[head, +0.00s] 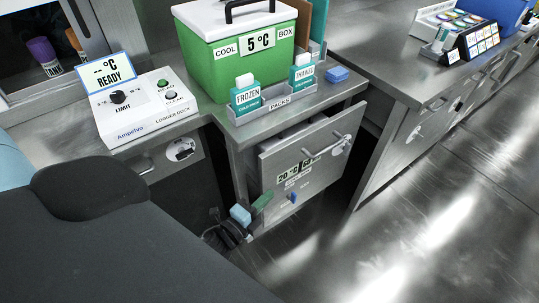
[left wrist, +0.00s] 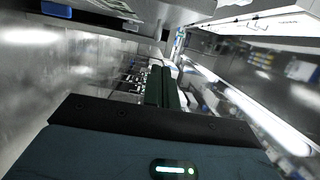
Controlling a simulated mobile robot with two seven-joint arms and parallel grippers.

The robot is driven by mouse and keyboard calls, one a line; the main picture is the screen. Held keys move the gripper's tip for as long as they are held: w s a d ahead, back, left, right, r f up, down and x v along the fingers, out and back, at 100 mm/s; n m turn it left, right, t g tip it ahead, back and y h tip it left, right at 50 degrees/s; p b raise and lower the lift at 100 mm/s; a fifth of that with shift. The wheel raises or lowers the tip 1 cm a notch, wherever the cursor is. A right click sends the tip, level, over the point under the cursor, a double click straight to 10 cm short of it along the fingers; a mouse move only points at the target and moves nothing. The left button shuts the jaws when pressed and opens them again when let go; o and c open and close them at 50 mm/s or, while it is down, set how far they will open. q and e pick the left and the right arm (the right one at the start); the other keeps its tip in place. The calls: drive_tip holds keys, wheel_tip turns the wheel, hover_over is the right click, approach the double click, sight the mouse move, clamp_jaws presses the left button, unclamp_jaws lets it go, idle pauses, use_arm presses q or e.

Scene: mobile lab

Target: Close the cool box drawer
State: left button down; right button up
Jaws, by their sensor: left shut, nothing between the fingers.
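The drawer (head: 275,163) under the green cool box stands pulled out from the counter. Its steel front carries a temperature label, a small blue part and a bar handle (head: 327,146). A strip of its inside shows behind the top edge of the front. My left gripper (head: 263,202) is low at the left part of the drawer front, its green fingers shut and empty. I cannot tell whether they touch the panel. In the left wrist view the dark green fingers (left wrist: 162,88) lie together. My right gripper is not in view.
The green cool box (head: 205,62), the packs rack (head: 262,110) and a blue block (head: 337,74) stand on the counter above. A white logger dock (head: 140,118) is to the left. Another counter (head: 395,65) stands at right. Open floor (head: 430,200) lies before the drawer.

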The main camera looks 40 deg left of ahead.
sight(279, 167)
use_arm(q)
drive_tip(key=shift+r, duration=0.25)
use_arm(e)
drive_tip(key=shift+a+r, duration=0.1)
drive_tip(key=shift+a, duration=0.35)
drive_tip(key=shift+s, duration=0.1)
use_arm(q)
drive_tip(key=w+a, duration=0.1)
drive_tip(key=w, duration=0.6)
drive_tip(key=w+a+p, duration=0.1)
drive_tip(key=w, duration=0.3)
drive_tip(key=shift+w+a, duration=0.1)
drive_tip(key=shift+a, duration=0.25)
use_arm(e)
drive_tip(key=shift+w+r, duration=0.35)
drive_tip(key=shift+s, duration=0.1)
